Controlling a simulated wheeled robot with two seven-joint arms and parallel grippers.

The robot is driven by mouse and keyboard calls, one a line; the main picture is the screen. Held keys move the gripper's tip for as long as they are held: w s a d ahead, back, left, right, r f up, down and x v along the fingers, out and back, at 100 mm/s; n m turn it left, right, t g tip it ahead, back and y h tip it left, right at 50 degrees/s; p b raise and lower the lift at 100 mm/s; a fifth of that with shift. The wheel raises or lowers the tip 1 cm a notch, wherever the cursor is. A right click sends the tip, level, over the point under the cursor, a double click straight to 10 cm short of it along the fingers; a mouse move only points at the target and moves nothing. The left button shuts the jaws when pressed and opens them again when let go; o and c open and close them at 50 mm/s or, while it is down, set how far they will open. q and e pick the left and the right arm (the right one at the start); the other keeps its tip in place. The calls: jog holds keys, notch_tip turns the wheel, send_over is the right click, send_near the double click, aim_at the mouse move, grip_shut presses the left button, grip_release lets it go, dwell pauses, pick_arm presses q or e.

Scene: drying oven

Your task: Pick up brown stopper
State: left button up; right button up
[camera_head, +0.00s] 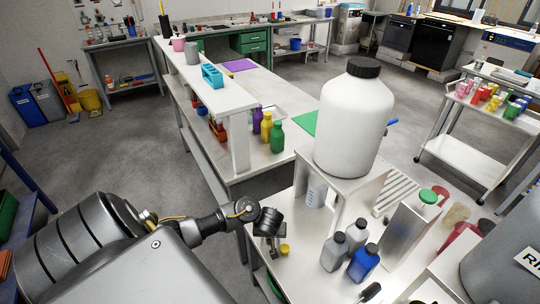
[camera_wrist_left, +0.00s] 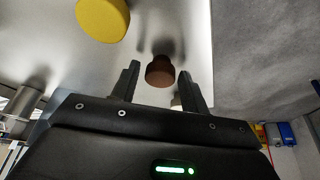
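The brown stopper (camera_wrist_left: 160,72) shows in the left wrist view, standing on the light worktop (camera_wrist_left: 185,35) between the two fingertips of my left gripper (camera_wrist_left: 159,72). The gripper is open, with a visible gap on each side of the stopper. In the head view my left gripper (camera_head: 273,240) points down over the near left edge of the white table, and I cannot make out the brown stopper there. A yellow stopper (camera_wrist_left: 102,18) lies to the upper left in the wrist view; it also shows beside the gripper in the head view (camera_head: 284,249). My right gripper is not in view.
The table edge drops to the floor just left of the gripper.

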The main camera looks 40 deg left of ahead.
pick_arm(q)
jog(key=c, duration=0.7)
jog(key=shift+r+p, duration=0.35)
jog(key=shift+r, duration=0.25)
notch_tip(320, 180, up, 3)
jog(key=shift+f+p, duration=0.2)
jog(key=shift+p, duration=0.65)
jog(key=s+d+r+p, duration=0.1)
jog(key=s+d+r, duration=0.2)
jog(key=s+d+r+p, duration=0.1)
jog(key=s+d+r, duration=0.2)
jog(key=d, duration=0.1)
jog(key=s+d+r+p, duration=0.1)
jog(key=s+d+r, duration=0.2)
jog(key=shift+d+r, duration=0.1)
jog(key=shift+d, duration=0.25)
